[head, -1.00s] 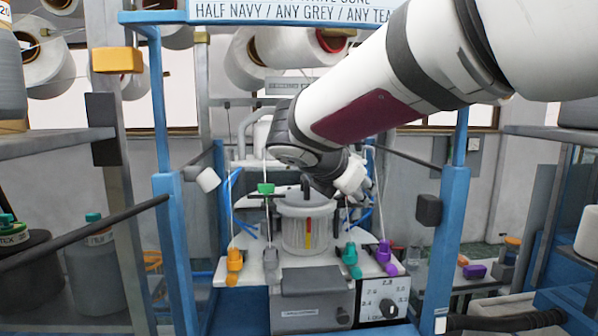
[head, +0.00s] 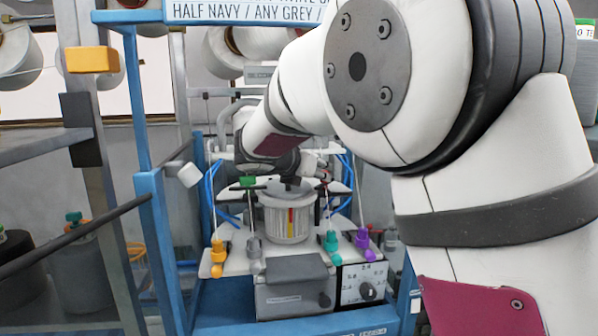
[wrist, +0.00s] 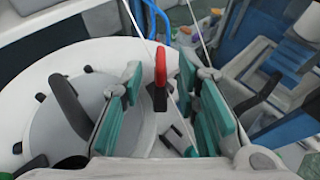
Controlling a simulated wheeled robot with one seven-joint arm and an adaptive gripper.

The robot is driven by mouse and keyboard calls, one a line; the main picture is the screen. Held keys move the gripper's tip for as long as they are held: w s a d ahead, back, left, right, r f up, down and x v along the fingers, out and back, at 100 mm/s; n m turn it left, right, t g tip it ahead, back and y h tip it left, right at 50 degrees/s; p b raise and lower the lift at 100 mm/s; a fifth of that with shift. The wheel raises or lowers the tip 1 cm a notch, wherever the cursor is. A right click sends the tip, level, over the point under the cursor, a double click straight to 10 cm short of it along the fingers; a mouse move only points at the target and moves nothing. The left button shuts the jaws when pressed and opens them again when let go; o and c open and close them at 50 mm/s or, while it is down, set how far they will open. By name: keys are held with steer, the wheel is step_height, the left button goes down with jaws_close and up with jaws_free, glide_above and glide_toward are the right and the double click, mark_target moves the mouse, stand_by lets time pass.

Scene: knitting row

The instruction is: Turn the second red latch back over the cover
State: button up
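The cover (wrist: 70,70) is a pale round lid with small dark studs and a dark curved handle (wrist: 70,105). It tops the ribbed, clear-sided canister (head: 285,222) in the head view. A red latch (wrist: 160,66) with a dark lower part stands at the cover's right edge in the wrist view; whether it overlaps the cover I cannot tell. My gripper (wrist: 165,108) is open, its teal-padded fingers on either side of the latch with gaps visible.
Thin white yarns run down past the canister to orange (head: 218,256), grey, teal (head: 331,246) and purple (head: 364,243) pieces on the pale plate. A grey box (head: 293,286) and dial panel (head: 362,284) sit below. Blue posts (head: 160,240) frame the station.

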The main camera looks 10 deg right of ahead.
mark_target(323, 171)
steer(key=shift+x, duration=1.55)
jaws_close()
